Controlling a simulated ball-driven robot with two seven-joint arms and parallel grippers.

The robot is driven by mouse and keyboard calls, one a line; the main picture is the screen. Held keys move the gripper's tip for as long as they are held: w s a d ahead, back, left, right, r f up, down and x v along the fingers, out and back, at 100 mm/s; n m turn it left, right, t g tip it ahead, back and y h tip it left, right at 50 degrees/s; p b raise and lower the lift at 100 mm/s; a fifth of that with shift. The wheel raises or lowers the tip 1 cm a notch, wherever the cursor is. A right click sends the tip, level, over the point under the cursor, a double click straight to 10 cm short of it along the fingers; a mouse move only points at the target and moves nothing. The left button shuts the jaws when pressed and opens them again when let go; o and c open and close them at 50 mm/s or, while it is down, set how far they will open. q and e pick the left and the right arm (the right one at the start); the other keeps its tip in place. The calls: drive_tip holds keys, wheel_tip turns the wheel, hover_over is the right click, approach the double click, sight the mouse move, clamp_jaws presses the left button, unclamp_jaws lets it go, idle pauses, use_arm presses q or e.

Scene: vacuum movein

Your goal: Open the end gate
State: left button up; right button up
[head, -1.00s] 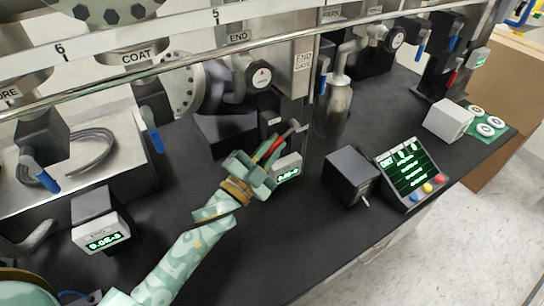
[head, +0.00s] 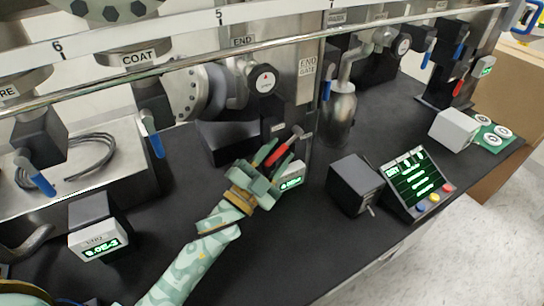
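The END GATE label (head: 307,67) is on an upright metal plate at the upper middle in the head view. Below it, a lever with a red grip (head: 279,151) sticks out on a metal stem, tilted down to the left. My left gripper (head: 275,163) is at the lower end of this red grip. Its two fingers look spread, one on each side of the grip; whether they touch it is hard to see. A small green-lit readout (head: 291,183) is just beside the gripper, partly covered. My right gripper is not in view.
A dark box with a small toggle (head: 354,184) and a slanted panel with a green screen (head: 412,180) stand to the right. An END gauge (head: 263,79) is above the gripper. A long metal rail (head: 160,62) crosses overhead. The black bench front is clear.

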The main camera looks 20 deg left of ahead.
use_arm(q)
drive_tip(key=v, duration=1.6)
drive_tip(key=shift+s+b, duration=0.15)
drive_tip(key=shift+b, duration=0.2)
drive_tip(key=shift+f, duration=0.1)
drive_tip(key=shift+r, duration=0.2)
drive_tip(key=c, duration=0.5)
drive_tip(key=r+g+p, duration=0.1)
drive_tip(key=r+p, duration=0.1)
drive_tip(key=w+r+n+g+h+p, duration=0.1)
drive_tip(key=r+p, duration=0.1)
drive_tip(key=r, duration=0.1)
drive_tip(key=w+a+r+n+p, duration=0.1)
drive_tip(key=r+p, duration=0.1)
drive_tip(key=shift+w+a+r+g+p, duration=0.1)
drive_tip(key=shift+w+r+g+p, duration=0.05)
drive_tip(key=shift+g+p, duration=0.25)
clamp_jaws()
drive_tip(key=n+g+p, duration=0.3)
drive_tip(key=g, duration=0.1)
approach(279, 151)
drive_tip(key=x, duration=0.5)
drive_tip(key=shift+w, duration=0.4)
